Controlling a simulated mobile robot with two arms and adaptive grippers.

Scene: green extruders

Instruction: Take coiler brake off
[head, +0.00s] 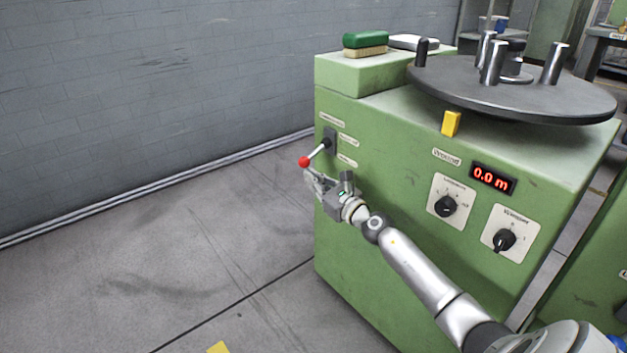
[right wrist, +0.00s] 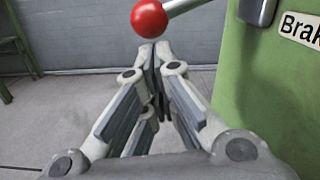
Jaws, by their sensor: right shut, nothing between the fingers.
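The coiler is a green cabinet (head: 370,240) with a dark round turntable on top. Its brake lever (head: 318,152) sticks out of a dark slotted plate on the front's left side and ends in a red ball knob (head: 304,161). The knob and part of the metal rod also show at the top of the right wrist view (right wrist: 149,18). My right gripper (head: 312,176) is just below the knob. Its fingers (right wrist: 155,55) are shut with nothing between them, and the tips are close under the knob; I cannot tell if they touch it. My left gripper is not in view.
A yellow tag (head: 451,123), a red "0.0 m" display (head: 493,178) and two black rotary knobs (head: 446,205) (head: 503,240) are on the cabinet front. A green-topped brush (head: 365,42) lies on top. The floor (head: 180,260) left of the cabinet is clear up to the grey wall.

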